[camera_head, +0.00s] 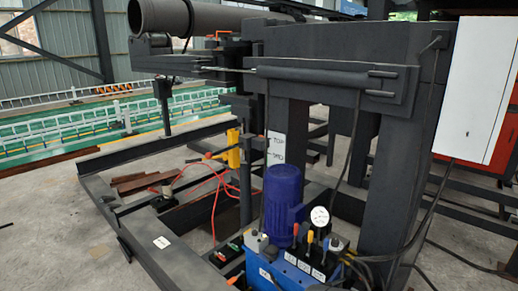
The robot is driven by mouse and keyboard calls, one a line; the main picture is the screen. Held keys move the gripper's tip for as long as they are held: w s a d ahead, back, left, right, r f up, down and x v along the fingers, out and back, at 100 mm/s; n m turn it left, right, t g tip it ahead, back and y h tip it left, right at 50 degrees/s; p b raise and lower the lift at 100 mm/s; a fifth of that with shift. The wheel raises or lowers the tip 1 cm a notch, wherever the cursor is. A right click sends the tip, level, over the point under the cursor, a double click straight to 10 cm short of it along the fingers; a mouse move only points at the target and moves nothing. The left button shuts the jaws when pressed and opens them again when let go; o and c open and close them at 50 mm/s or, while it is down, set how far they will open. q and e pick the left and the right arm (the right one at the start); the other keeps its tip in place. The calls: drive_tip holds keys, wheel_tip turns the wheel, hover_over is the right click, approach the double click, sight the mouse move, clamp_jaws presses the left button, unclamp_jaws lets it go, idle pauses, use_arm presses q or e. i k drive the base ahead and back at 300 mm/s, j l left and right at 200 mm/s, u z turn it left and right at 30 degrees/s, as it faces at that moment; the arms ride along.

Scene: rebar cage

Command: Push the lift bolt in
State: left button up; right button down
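I cannot tell for certain which part is the lift bolt. A small orange part (219,34) sits near the top of the dark post, below and right of the large grey pipe (180,18). A long thin rod (225,69) runs left from a dark horizontal cylinder (320,76) on the big frame (350,42). Lower on the post is a yellow part (233,158) with an orange handle to its left. Neither of my grippers is in the picture.
A blue motor (283,205) stands on a blue hydraulic unit (265,272) with coloured levers and a white gauge (319,217). A white cabinet (480,85) is at the right. Red cables (212,180) and steel beams (165,242) cross the floor. Concrete floor shows at the left.

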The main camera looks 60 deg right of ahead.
sight(209, 155)
drive_tip(key=i+l+z, duration=0.1)
drive_tip(key=i+z, duration=0.3)
drive_tip(key=i, duration=0.4)
drive_tip(key=i+j+z, duration=0.15)
drive_tip(key=i+z, duration=0.3)
drive_tip(key=i, duration=0.3)
